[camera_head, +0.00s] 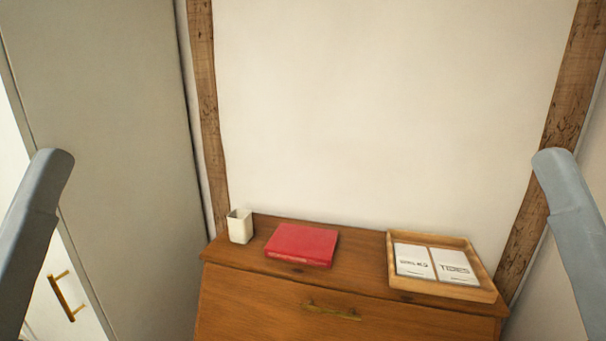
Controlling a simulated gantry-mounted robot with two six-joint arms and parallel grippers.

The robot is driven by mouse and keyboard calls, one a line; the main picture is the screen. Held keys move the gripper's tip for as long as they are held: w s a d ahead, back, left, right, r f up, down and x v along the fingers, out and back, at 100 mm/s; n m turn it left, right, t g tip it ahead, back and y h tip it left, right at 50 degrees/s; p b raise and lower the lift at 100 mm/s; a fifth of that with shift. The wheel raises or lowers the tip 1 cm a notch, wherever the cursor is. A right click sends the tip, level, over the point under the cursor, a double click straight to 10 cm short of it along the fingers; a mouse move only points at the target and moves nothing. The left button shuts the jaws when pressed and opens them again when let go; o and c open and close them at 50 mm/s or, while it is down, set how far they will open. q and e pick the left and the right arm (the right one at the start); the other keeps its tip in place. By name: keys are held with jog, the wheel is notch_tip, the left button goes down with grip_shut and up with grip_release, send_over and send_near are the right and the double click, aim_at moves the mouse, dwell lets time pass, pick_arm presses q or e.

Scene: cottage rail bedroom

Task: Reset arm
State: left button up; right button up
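Parts of my two arms show at the left and right edges of the head view, both raised and apart from the furniture. Neither gripper is in the picture, so I cannot see their fingers or whether they hold anything. A red book (301,244) lies flat on top of a wooden dresser (358,262), left of its middle. A wooden tray (437,287) sits on the right of the dresser top. Two white booklets, one on the left (413,260) and one on the right (454,266), lie side by side in it.
A white square cup (240,227) stands empty-looking at the dresser's left back corner. The dresser front has a brass handle (331,312). A grey cabinet (110,130) with a brass handle (66,296) stands at the left. Bare dresser top lies between book and tray.

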pick_arm(q)
notch_tip(320, 180, up, 18)
jog(key=p, duration=1.3)
jog(key=shift+f+p, duration=0.25)
jog(key=shift+p, duration=0.15)
pick_arm(e)
notch_tip(320, 180, up, 18)
jog(key=shift+f, duration=0.25)
